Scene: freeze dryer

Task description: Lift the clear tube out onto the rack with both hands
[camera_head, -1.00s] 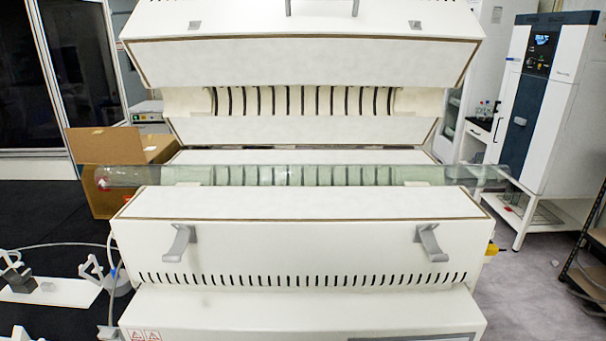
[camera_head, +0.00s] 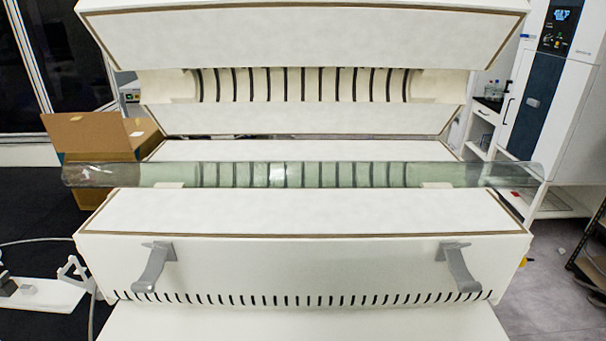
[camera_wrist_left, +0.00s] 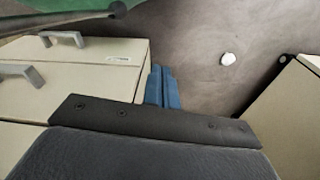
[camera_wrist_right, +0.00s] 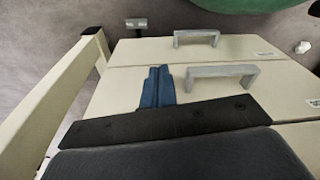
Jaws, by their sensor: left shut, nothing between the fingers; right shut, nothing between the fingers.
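The clear tube (camera_head: 300,175) is a long glass cylinder lying level across the open furnace (camera_head: 300,265) in the head view. Its two ends stick out past the left and right sides of the furnace. The rack may be the white stand with grey holders (camera_head: 45,290) on the floor at the lower left, partly cut off by the frame. My left gripper (camera_wrist_left: 163,72) shows in the left wrist view with its blue fingers together and empty. My right gripper (camera_wrist_right: 156,72) shows in the right wrist view, also closed and empty. Neither gripper shows in the head view.
The furnace lid (camera_head: 300,40) is raised above the tube. Two grey handles (camera_head: 153,267) stick out from the furnace front. A cardboard box (camera_head: 95,135) stands behind left, and a white and blue cabinet (camera_head: 550,90) behind right. Drawers with handles (camera_wrist_right: 220,75) lie below my right gripper.

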